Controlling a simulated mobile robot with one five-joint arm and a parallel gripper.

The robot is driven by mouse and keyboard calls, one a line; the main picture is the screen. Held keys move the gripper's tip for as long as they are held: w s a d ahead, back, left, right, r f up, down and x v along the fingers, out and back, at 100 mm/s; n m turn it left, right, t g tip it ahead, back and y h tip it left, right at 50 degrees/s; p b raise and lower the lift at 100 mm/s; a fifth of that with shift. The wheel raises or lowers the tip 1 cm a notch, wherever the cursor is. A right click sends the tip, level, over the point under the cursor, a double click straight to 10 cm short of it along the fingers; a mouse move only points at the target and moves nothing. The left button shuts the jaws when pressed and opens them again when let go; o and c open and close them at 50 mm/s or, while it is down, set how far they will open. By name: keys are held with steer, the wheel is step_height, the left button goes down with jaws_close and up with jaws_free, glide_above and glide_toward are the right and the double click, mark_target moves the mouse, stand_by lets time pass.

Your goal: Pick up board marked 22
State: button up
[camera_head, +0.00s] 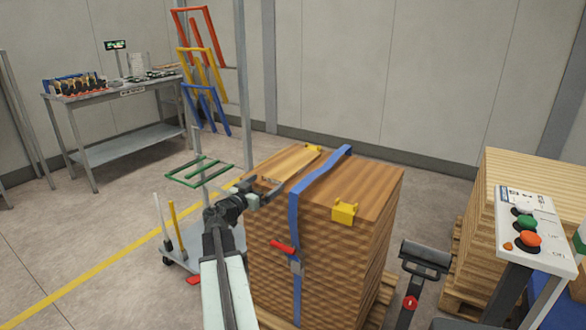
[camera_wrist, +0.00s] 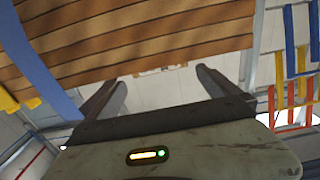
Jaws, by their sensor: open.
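A light wooden board (camera_head: 288,162) lies flat on top of the left part of a tall board stack (camera_head: 345,253). I cannot read a number on it, so I cannot tell whether it is the board marked 22. My gripper (camera_head: 268,186) is open at the near left edge of the stack top, close to this board's near end. In the wrist view my gripper (camera_wrist: 160,76) has its two fingers apart, with striped wood (camera_wrist: 150,40) beyond them. A small pale label-like patch shows between the fingertips, too small to read. Nothing is visibly held.
A blue strap (camera_head: 293,215) with a red handle (camera_head: 283,247) wraps the stack. A yellow corner piece (camera_head: 344,211) sits on its front edge. A control box (camera_head: 530,228) and another wood stack (camera_head: 535,170) stand right. A workbench (camera_head: 120,92) and coloured frames (camera_head: 205,70) are behind left.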

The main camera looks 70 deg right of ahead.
mark_target(278, 174)
steer(key=x, duration=0.8)
steer(key=shift+d+f, duration=0.15)
steer(key=shift+d, duration=0.2)
steer(key=c, duration=1.6)
